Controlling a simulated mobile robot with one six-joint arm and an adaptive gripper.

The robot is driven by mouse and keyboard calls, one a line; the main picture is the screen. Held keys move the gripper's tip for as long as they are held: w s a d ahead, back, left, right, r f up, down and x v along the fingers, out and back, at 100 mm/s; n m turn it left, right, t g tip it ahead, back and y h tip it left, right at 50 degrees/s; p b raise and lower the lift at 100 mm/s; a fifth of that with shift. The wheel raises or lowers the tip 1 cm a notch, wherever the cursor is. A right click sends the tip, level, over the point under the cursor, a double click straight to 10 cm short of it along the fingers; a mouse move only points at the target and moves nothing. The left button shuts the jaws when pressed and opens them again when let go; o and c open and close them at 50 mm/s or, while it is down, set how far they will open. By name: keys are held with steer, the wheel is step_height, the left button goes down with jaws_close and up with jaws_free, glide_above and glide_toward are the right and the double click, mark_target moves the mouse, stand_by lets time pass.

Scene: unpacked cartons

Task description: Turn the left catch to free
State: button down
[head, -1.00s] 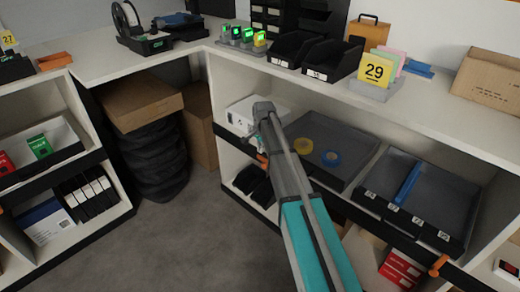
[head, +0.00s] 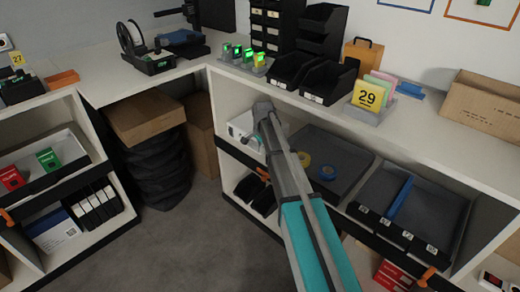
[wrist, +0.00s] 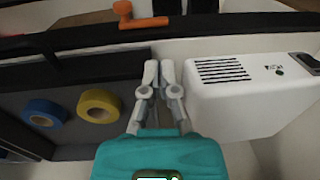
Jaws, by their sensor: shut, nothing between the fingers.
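An orange catch (head: 263,174) sits on the dark front rail of the right-hand shelf unit, partly hidden by my arm. In the wrist view the orange catch (wrist: 143,22) is at the top, with a round knob and a short bar lying along the rail. A second orange catch (head: 428,276) is on the same rail farther right. My gripper (wrist: 159,66) is shut and empty in the wrist view, below the rail in the picture and apart from the catch.
A white box with vents (wrist: 235,95) is close to the right of my fingers. A dark tray (wrist: 70,80) on the left holds a blue roll (wrist: 44,113) and a yellow roll (wrist: 98,106). Another grey tray (head: 440,205) lies farther right. Floor (head: 190,240) is clear.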

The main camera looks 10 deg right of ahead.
steer(key=shift+r+p, duration=0.3)
steer(key=shift+r, duration=0.2)
steer(key=shift+s, duration=0.1)
steer(key=s+n, duration=1.1)
steer(key=s, duration=2)
step_height(320, 180, up, 29)
steer(key=p, duration=2.8)
steer(key=shift+w+f+g+h+p, duration=0.2)
steer(key=shift+w+g+h+p, duration=0.1)
steer(key=shift+g, duration=0.1)
